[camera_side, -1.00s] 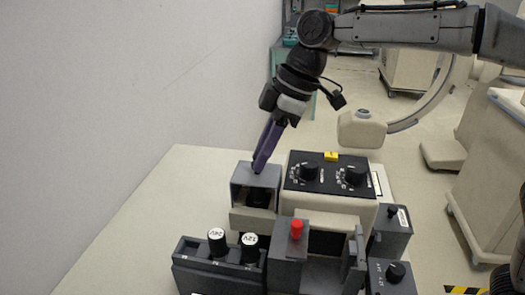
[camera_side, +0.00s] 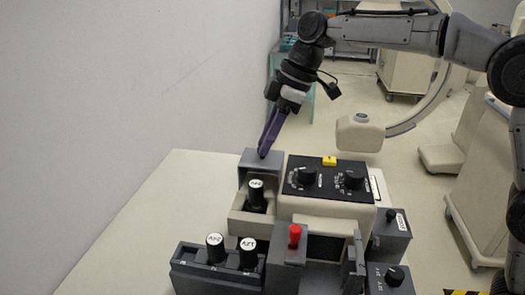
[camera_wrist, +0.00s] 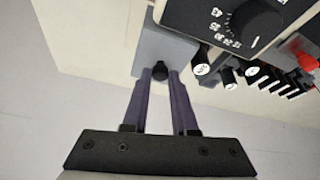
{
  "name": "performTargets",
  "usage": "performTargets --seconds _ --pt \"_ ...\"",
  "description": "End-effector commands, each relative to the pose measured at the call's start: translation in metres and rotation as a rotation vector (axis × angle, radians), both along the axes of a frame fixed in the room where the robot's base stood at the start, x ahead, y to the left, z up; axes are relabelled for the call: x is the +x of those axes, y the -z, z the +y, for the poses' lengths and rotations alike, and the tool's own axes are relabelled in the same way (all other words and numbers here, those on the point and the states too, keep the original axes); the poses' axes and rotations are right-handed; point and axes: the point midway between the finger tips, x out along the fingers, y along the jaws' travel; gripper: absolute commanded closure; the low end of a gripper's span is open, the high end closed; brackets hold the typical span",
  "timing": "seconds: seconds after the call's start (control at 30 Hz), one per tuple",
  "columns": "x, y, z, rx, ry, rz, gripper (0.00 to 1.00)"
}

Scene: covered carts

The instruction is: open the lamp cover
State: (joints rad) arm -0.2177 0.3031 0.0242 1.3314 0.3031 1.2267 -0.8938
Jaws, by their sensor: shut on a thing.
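The grey lamp cover (camera_side: 262,166) sits at the back of a cream open-topped housing (camera_side: 262,228) on the left side of the machine. It also shows in the wrist view (camera_wrist: 160,45). My gripper (camera_side: 264,153) reaches down to the cover's top from behind. In the wrist view my gripper's fingertips (camera_wrist: 160,75) are on either side of the cover's black knob (camera_wrist: 160,70), shut on it. A black lamp with a white top (camera_side: 256,190) stands exposed upright in the housing, in front of the cover. The knob is hidden in the side view.
A grey rack (camera_side: 218,272) with two white-topped black cylinders stands in front. A control panel with two dials (camera_side: 330,178) and a yellow block is to the right. A red knob (camera_side: 295,236) stands upright nearby. The tabletop on the left (camera_side: 160,215) is clear.

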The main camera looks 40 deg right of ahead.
Motion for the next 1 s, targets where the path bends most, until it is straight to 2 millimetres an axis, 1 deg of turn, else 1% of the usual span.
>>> performTargets --seconds 0.03,0.1,0.4,0.43,0.57,0.6,0.87,1.0 --pt "0.0061 -0.0014 -0.0054 0.002 0.003 -0.005 1.0" --pt "0.0094 -0.0014 -0.009 0.003 0.001 -0.005 1.0" --pt "0.0102 -0.0019 -0.0098 0.003 -0.001 -0.006 1.0" --pt "0.0101 -0.002 -0.0097 0.003 -0.001 -0.006 0.7" --pt "0.0099 -0.0015 -0.0096 0.002 -0.001 -0.004 0.47" --pt "0.0098 -0.0013 -0.0096 0.002 -0.001 -0.004 0.44" --pt "0.0097 -0.0008 -0.0096 0.002 -0.001 -0.003 0.44" --pt "0.0088 -0.0077 -0.0122 0.002 0.0 -0.004 0.44"
